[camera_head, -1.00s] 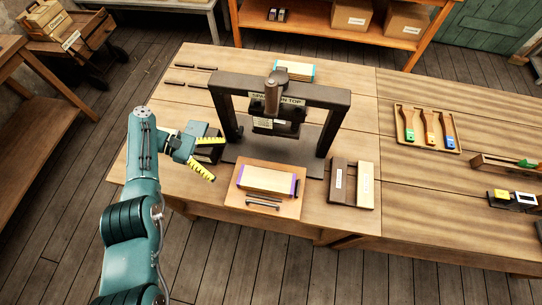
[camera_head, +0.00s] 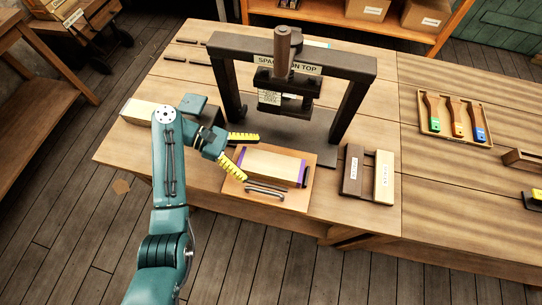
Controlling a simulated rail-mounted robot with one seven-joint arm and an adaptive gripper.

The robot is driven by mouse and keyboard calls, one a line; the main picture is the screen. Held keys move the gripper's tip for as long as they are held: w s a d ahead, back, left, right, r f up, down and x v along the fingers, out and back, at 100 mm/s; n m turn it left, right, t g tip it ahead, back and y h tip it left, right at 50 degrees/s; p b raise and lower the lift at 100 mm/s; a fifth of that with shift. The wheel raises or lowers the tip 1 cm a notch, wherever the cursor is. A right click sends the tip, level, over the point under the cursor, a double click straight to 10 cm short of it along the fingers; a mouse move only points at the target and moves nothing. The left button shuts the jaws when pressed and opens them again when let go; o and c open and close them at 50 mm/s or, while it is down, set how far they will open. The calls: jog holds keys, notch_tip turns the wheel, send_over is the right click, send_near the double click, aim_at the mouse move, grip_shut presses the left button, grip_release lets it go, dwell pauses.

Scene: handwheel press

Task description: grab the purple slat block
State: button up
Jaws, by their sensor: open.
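The purple slat block (camera_head: 274,165) is a pale wooden block with purple ends. It lies on a wooden board (camera_head: 296,199) in front of the press. My gripper (camera_head: 250,158) has yellow fingers, spread open and empty. It reaches in from the left, with the fingertips at the block's left purple end. One finger shows behind that end and the other in front of it. I cannot tell how high the fingers are above the board.
The dark press (camera_head: 338,68) stands close behind the block. Two thin metal rods (camera_head: 266,190) lie along the board's front. A dark slat (camera_head: 354,170) and a pale slat (camera_head: 383,176) lie to the right. Another pale block (camera_head: 140,111) lies left, partly behind my arm.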

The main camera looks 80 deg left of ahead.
aim_at(267, 163)
jog(key=f+b, duration=0.1)
jog(key=b, duration=0.1)
jog(key=w+b, duration=0.1)
jog(key=b, duration=0.1)
jog(key=shift+w+d+f, duration=0.2)
jog(key=shift+w+f, duration=0.1)
jog(key=shift+f, duration=0.1)
jog(key=b, duration=0.1)
jog(key=w+b, duration=0.1)
jog(key=b, duration=0.1)
jog(key=shift+d+f, duration=0.2)
jog(key=shift+w+d, duration=0.3)
jog(key=shift+w, duration=0.2)
jog(key=shift+w+d, duration=0.25)
jog(key=shift+w, duration=0.2)
jog(key=shift+a, duration=0.1)
jog(key=shift+c, duration=0.6)
jog(key=c, duration=1.1)
